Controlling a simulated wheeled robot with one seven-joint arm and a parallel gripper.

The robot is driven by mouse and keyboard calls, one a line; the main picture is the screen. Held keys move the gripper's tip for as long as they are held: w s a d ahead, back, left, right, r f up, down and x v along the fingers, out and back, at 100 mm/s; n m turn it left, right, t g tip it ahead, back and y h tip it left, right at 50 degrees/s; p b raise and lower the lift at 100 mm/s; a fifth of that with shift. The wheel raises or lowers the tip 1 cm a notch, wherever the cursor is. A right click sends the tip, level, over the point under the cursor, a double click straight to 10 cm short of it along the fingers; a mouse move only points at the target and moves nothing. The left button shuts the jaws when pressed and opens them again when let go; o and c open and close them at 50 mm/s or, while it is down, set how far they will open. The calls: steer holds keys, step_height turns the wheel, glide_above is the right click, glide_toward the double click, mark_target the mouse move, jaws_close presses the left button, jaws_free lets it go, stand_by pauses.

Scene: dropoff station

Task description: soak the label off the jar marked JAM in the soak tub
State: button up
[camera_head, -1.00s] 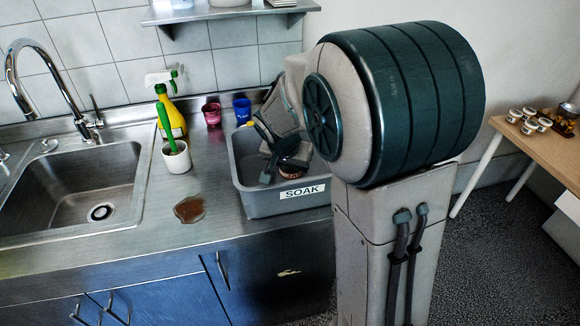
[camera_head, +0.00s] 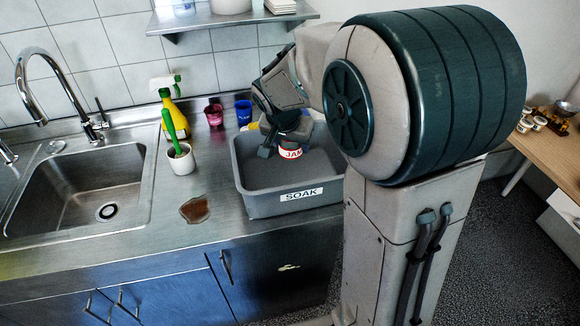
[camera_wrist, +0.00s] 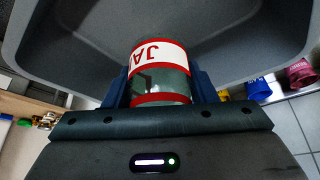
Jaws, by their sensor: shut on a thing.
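My gripper (camera_head: 282,140) is shut on the JAM jar (camera_head: 291,152). The jar has a white label with red JAM letters and red bands. In the wrist view the jar (camera_wrist: 160,72) sits between the two fingers, its lettering upside down and the label still on it. The grey soak tub (camera_head: 262,203), marked SOAK on its front, stands on the steel counter. The jar is over the tub's opening, clear of the visible floor; its exact height against the rim is hard to tell. I cannot make out water in the tub.
A wooden table (camera_head: 540,142) stands right.

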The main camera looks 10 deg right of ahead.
steer(key=shift+r+p, duration=1.15)
steer(key=shift+r, duration=1.1)
stand_by(0.4)
step_height(320, 180, up, 4)
steer(key=shift+f+p, duration=0.1)
steer(key=shift+p, duration=1)
steer(key=shift+a, duration=0.1)
